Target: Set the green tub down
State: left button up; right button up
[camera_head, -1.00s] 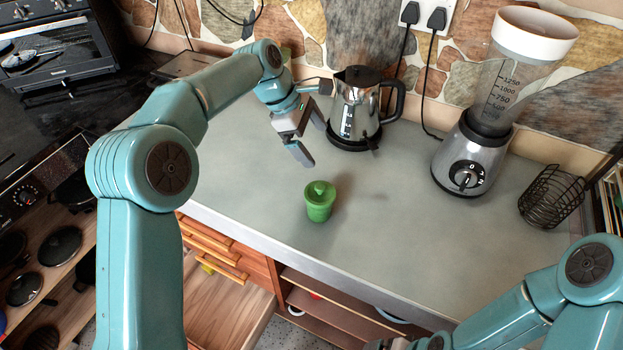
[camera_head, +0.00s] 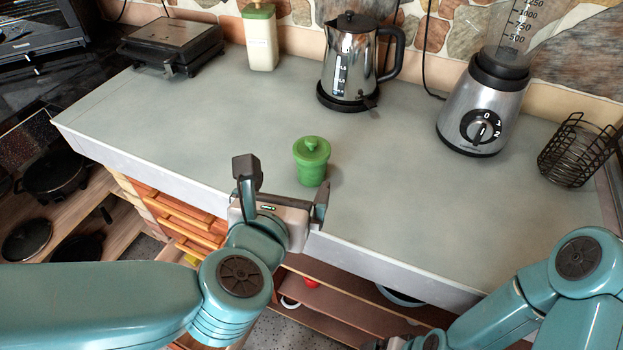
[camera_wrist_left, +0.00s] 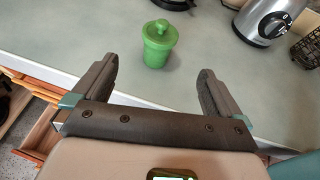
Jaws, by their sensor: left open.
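The green tub (camera_head: 311,164) stands upright on the grey counter (camera_head: 400,170), its knobbed lid on. My left gripper (camera_head: 284,180) is open and empty at the counter's front edge, just in front of the tub and apart from it. In the left wrist view the tub (camera_wrist_left: 158,46) shows beyond and between the two spread fingers (camera_wrist_left: 155,85), with counter around it. My right arm comes in at the lower right of the head view; its gripper cannot be made out clearly.
Behind the tub stand a kettle (camera_head: 348,62), a blender (camera_head: 482,110) and a white jar with a green lid (camera_head: 260,38). A wire basket (camera_head: 575,152) is at the right and a black grill (camera_head: 175,45) at the back left. The counter around the tub is clear.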

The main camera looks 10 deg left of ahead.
pick_arm(q)
jog(key=w+p, duration=0.2)
send_near(311, 152)
jog(key=x, duration=0.5)
jog(key=shift+w+f, duration=0.1)
jog(key=shift+w, duration=0.25)
jog(key=p+x, duration=0.1)
jog(key=x, duration=0.4)
jog(key=shift+s, duration=0.2)
